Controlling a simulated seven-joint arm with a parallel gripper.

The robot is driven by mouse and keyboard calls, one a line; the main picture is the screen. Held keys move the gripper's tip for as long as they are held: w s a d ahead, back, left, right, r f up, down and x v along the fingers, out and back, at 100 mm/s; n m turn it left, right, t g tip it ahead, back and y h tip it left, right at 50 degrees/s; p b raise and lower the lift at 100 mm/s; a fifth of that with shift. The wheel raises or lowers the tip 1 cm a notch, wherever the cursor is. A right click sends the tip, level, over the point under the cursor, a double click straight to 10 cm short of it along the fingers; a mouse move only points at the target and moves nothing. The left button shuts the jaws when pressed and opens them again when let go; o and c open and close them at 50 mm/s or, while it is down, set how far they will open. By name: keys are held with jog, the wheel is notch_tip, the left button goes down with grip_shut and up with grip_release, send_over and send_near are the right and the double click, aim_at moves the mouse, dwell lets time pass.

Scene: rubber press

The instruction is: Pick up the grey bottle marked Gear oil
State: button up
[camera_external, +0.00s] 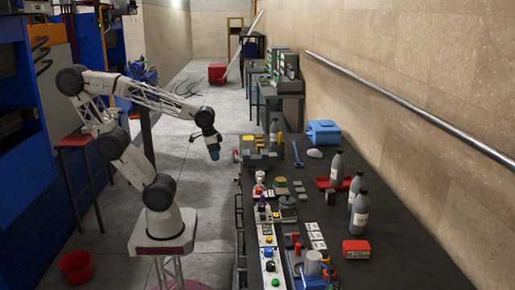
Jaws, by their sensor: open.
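Several grey bottles with dark caps and pale labels stand upright on the dark table (400,262). Two stand close together at the right, a rear one (355,187) and a front one (360,214). Another bottle (337,165) stands behind them near a red tray (322,183). One more bottle (274,130) is at the far end. The labels are too small to read, so I cannot tell which is Gear oil. My gripper (214,157) is open and empty, pointing down in the air left of the table, well apart from all bottles.
A red box (356,249) lies in front of the bottles. A blue case (323,132) sits at the back. Control panels and small parts crowd the table's left side. A wall with a metal rail (400,106) borders the right. Bare tabletop lies right of the bottles.

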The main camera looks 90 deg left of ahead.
jog(key=w+d+m+t+h, duration=0.1)
jog(key=w+d+t, duration=0.35)
jog(key=w, duration=0.75)
jog(key=w+d+t+h, duration=0.1)
jog(key=w+d, duration=0.6)
jog(key=w, duration=0.5)
jog(key=w+d+m+t, duration=0.1)
jog(key=w+d+t, duration=0.3)
jog(key=w, duration=0.8)
jog(key=t, duration=0.6)
send_near(361, 210)
jog(key=shift+n, duration=0.4)
jog(key=w+a, duration=0.2)
jog(key=w, duration=0.1)
jog(key=shift+w+a, duration=0.25)
jog(key=shift+a, duration=0.1)
jog(key=shift+w, duration=0.15)
jog(key=shift+w+d, duration=0.1)
jog(key=shift+w, duration=1.1)
jog(key=shift+w, duration=0.1)
